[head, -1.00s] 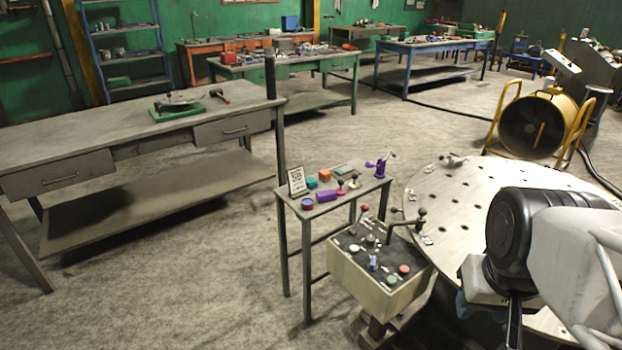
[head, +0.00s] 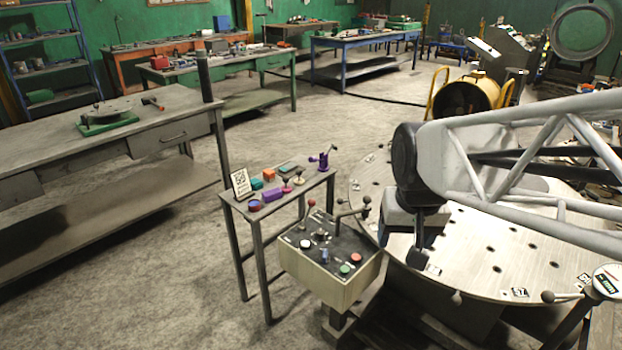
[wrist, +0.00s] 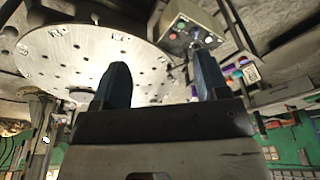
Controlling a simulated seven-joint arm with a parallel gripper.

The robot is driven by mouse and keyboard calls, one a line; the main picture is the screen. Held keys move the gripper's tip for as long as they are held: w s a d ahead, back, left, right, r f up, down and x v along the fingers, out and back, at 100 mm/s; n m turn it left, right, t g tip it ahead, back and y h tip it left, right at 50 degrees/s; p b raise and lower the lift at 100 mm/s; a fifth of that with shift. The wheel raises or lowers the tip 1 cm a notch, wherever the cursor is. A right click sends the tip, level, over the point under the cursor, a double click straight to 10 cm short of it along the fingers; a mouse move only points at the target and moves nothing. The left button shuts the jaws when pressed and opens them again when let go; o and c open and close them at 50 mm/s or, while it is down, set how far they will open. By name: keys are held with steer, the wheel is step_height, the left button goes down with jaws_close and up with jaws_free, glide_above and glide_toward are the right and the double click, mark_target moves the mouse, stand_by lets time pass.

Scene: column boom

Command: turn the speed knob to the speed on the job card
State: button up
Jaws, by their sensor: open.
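The control box (head: 330,282) stands beside the round table, with a dark sloped top carrying knobs, a green button, red buttons and levers. A small blue-grey knob (head: 324,256) sits near its front; which knob sets speed cannot be told. The job card (head: 241,183) stands upright on the small side table; its print is too small to read. My gripper (head: 420,247) hangs over the round table, right of the box and apart from it. In the wrist view its two fingers (wrist: 163,88) are spread and empty, with the control box (wrist: 190,28) beyond them.
The small side table (head: 283,200) holds coloured blocks and a purple clamp-like piece (head: 323,160). The perforated round table (head: 490,245) lies under my arm. A grey workbench (head: 110,140) stands at left. Open floor lies between the workbench and side table.

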steer(key=w+a+f+m, duration=0.1)
steer(key=w+a+f, duration=0.15)
steer(key=w, duration=1.25)
steer(key=m+g, duration=0.2)
steer(key=m, duration=0.1)
glide_above(321, 231)
steer(key=f, duration=3.1)
steer(key=shift+s+f, duration=0.25)
steer(key=shift+f, duration=0.1)
steer(key=shift+w+a+f, duration=0.1)
steer(key=shift+w+f, duration=0.05)
steer(key=shift+f, duration=0.15)
steer(key=shift+f, duration=0.1)
steer(key=shift+f, duration=3.8)
steer(key=c, duration=0.9)
